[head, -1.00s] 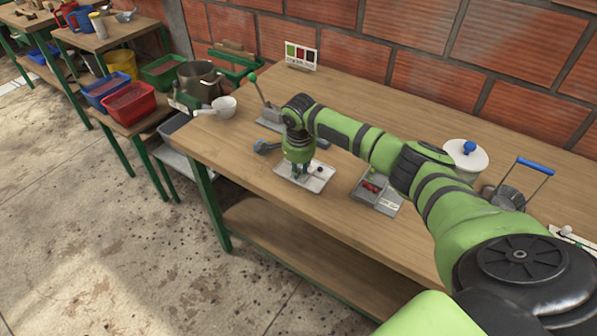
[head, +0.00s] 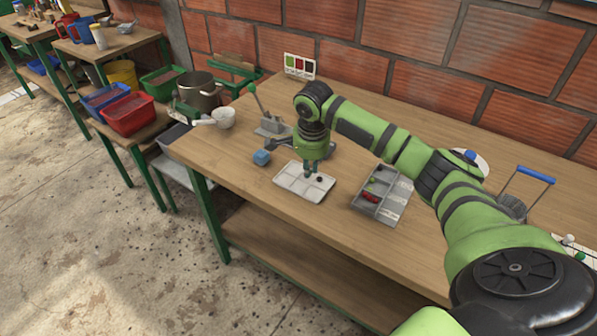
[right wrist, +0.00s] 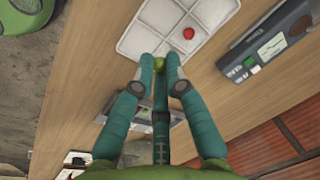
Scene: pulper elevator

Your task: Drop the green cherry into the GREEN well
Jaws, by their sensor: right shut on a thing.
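My right gripper (head: 309,172) points down over the far part of the white tray (head: 285,181). In the right wrist view the gripper (right wrist: 159,67) is shut on the green cherry (right wrist: 159,63), held between its fingertips at the edge of the white tray (right wrist: 150,40). I cannot tell which well is the green one, or how high the cherry is. My left gripper is not in view.
A grey divided box (head: 383,208) with red and green cherries stands right of the tray. A blue-topped device (head: 261,158) and a grey lever tool (head: 270,127) stand left and behind. A colour card (head: 299,66) leans at the wall. The bench's front left is clear.

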